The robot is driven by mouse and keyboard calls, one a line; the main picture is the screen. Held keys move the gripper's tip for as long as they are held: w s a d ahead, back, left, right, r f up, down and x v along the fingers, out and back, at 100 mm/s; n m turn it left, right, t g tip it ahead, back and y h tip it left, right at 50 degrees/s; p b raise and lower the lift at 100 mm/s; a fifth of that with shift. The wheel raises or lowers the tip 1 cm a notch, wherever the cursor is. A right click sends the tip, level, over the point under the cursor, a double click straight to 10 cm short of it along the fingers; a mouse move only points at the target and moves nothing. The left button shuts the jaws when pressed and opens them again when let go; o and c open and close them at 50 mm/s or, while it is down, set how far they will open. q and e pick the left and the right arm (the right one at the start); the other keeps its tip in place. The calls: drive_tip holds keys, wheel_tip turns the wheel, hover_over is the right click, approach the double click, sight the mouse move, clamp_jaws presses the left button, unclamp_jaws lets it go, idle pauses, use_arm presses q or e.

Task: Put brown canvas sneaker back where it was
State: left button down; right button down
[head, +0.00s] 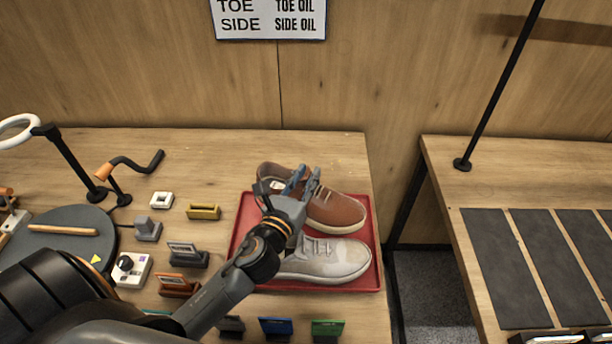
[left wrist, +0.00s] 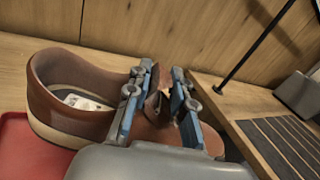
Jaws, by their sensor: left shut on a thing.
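The brown sneaker (head: 342,213) is at the back of the red tray (head: 243,232), toe to the right. I cannot tell whether its sole fully rests on the tray. My left gripper (head: 304,182) reaches over it from the front and is shut on its upper near the laces, hiding part of the middle. In the left wrist view the fingers (left wrist: 163,78) pinch the brown sneaker (left wrist: 48,98) ahead of its open collar, and the red tray (left wrist: 25,150) shows below it. My right gripper is not in view.
A grey sneaker (head: 335,260) lies in the tray's front half, partly behind my left arm. Several small brushes and blocks, a dial box (head: 130,270) and a round dark turntable (head: 55,238) stand left. A gap separates the right table (head: 460,205) with dark mats.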

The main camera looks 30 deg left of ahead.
use_arm(q)
drive_tip(key=shift+f, duration=0.35)
drive_tip(key=c, duration=1.1)
unclamp_jaws()
drive_tip(key=shift+c, duration=0.2)
drive_tip(key=shift+r+p, duration=0.3)
drive_tip(key=shift+r, duration=0.3)
drive_tip(key=shift+s+d+f, duration=0.1)
drive_tip(key=shift+s, duration=0.25)
drive_tip(key=s+b, duration=0.1)
drive_tip(key=s, duration=0.2)
drive_tip(key=s+b, duration=0.1)
drive_tip(key=s, duration=0.2)
drive_tip(key=s+b, duration=0.1)
drive_tip(key=s, duration=0.3)
drive_tip(key=shift+d, duration=0.35)
drive_tip(key=shift+s+r+b, duration=0.2)
drive_tip(key=shift+s+b, duration=0.15)
drive_tip(key=shift+s, duration=0.35)
